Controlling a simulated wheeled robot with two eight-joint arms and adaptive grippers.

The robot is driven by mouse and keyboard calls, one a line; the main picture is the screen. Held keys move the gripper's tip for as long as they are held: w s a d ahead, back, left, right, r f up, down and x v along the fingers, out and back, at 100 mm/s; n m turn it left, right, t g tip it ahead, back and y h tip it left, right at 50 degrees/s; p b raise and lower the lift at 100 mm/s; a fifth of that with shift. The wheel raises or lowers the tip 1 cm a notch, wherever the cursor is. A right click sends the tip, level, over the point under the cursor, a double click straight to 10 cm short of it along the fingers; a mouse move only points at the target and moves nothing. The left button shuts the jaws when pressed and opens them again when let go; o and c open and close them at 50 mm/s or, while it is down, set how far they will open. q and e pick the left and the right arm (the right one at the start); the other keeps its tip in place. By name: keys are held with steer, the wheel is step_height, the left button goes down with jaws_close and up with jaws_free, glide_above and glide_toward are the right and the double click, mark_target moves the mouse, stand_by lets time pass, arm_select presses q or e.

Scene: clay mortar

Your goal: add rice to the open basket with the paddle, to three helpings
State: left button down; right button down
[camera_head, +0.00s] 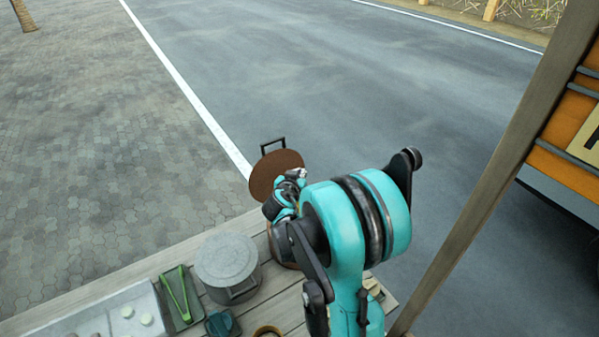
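A brown round lid (268,170) with a dark handle stands raised at the table's far edge. A brown round container below it is mostly hidden behind my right arm, so I cannot see inside it. My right gripper (291,180) is in front of the lid, over that container; its fingers are small and partly covered by my own arm, and I cannot tell whether they hold anything. A tan round rim (267,331), cut off at the bottom edge, may be a basket. I cannot make out rice or the paddle. My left gripper is out of view.
A grey lidded pot (227,262) stands on the wooden table left of my arm. Green tongs (178,296) lie on a small tray. A grey tray (88,310) holds pale round pieces. A dark teal item (222,324) sits near the front. A wooden post (497,165) rises at right.

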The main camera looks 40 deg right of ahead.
step_height(320, 180, down, 11)
steer(key=b, duration=0.9)
steer(key=shift+r, duration=0.35)
step_height(320, 180, up, 10)
steer(key=p, duration=0.7)
steer(key=shift+p, duration=0.4)
